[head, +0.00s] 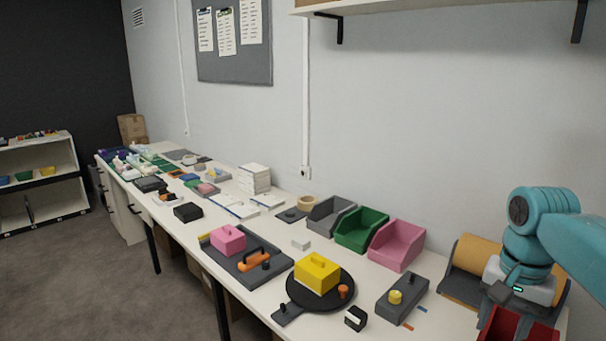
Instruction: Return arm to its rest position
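My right arm, teal, comes in from the right edge in the head view. Its wrist bends down, and the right gripper (492,300) hangs low near a red bin (518,325) at the bottom right. The fingers are dark and small here, so I cannot tell whether they are open or hold anything. My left gripper is not in view.
A long white table (290,240) runs along the wall. Near my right arm are an orange roll (474,255), a pink bin (398,245), a green bin (362,230) and a grey box with a yellow knob (402,297). A yellow block (317,272) sits on a black round plate.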

